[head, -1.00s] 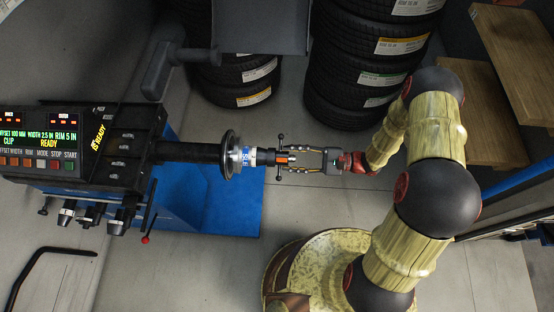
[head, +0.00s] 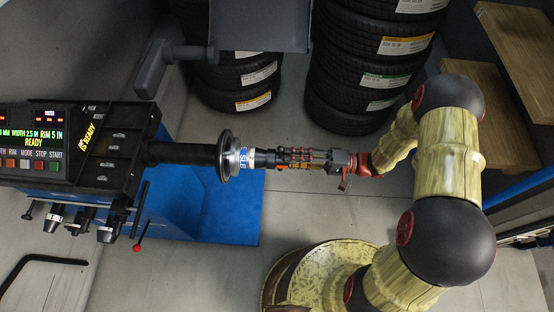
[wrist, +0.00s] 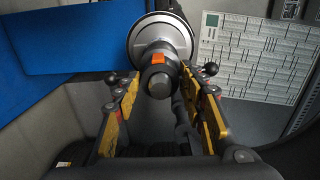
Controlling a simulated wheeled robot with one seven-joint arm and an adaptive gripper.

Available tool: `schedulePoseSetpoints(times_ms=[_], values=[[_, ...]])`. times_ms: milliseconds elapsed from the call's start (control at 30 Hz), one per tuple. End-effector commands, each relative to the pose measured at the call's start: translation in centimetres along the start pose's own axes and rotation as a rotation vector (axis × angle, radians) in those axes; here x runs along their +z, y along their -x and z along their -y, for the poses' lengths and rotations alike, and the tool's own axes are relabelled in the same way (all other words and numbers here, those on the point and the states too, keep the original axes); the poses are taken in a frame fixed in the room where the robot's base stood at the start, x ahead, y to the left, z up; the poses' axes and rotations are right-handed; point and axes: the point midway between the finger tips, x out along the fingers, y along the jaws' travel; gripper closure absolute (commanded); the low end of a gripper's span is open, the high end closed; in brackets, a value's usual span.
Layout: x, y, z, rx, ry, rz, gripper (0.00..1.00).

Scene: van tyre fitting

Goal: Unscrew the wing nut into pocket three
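The wing nut (wrist: 157,81) is a dark hub with an orange mark and ball-ended arms, on the shaft in front of the round flange (head: 226,156). In the wrist view its two black balls lie beside my fingertips. In the head view my gripper (head: 285,158) is level with the shaft and hides most of the nut.
The machine's display (head: 30,140) is at the left. A red-knobbed lever (head: 138,248) hangs below. Stacked tyres (head: 375,70) stand behind, and wooden shelves (head: 485,110) are at the right. A blue base (head: 215,220) lies below the shaft.

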Motion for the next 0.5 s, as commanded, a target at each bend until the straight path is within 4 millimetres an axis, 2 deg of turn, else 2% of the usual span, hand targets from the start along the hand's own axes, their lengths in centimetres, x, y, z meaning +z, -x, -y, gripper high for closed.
schedulePoseSetpoints(times_ms=[100, 500], values=[[-0.08, 0.02, 0.08, 0.000, 0.001, -0.001, 0.53], [-0.01, 0.00, 0.14, -0.001, -0.056, 0.000, 0.53]])
